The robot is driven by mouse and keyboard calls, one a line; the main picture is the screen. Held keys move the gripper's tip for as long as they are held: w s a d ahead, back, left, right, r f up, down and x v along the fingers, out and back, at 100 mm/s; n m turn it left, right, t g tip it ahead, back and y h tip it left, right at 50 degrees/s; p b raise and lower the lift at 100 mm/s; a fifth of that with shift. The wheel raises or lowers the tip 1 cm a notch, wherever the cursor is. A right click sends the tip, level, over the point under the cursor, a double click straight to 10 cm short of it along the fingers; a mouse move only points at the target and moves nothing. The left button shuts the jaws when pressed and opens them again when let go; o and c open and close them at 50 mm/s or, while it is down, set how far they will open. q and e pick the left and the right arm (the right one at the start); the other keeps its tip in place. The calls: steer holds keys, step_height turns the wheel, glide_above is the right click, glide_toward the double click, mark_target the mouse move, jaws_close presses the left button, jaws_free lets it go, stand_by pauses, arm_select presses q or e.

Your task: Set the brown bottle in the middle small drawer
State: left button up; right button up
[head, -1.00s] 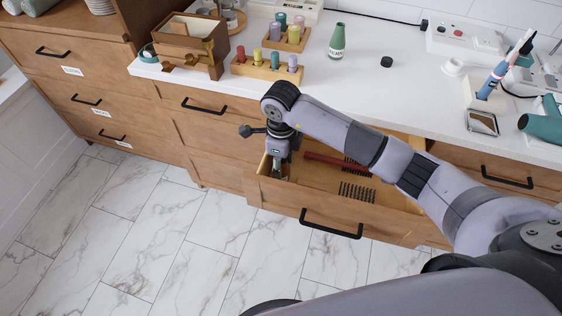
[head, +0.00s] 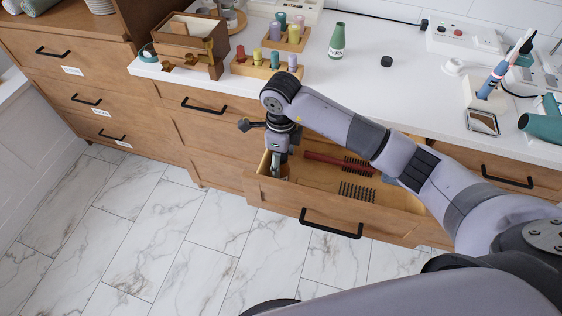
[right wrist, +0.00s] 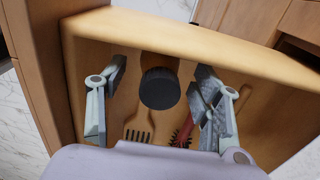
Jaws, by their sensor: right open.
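The brown bottle (right wrist: 160,88) shows in the right wrist view with its round black cap facing the camera and a bit of brown body behind it. It is inside the open drawer (head: 290,196), near the drawer's left end. My right gripper (right wrist: 160,73) is open, with one finger on each side of the cap and a gap on both sides. In the head view my right gripper (head: 277,168) points down into the drawer, and the bottle cannot be made out clearly there. My left gripper is not in view.
A red-handled brush (head: 325,159) and a dark-bristled comb (head: 357,192) lie in the drawer. A wooden fork-like comb (right wrist: 139,128) is near the bottle. On the white counter (head: 400,95) stand a green bottle (head: 337,42) and a small rack (head: 266,70).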

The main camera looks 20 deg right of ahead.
step_height(320, 180, up, 10)
steer(key=shift+r+b, duration=0.1)
steer(key=shift+b, duration=0.3)
stand_by(0.3)
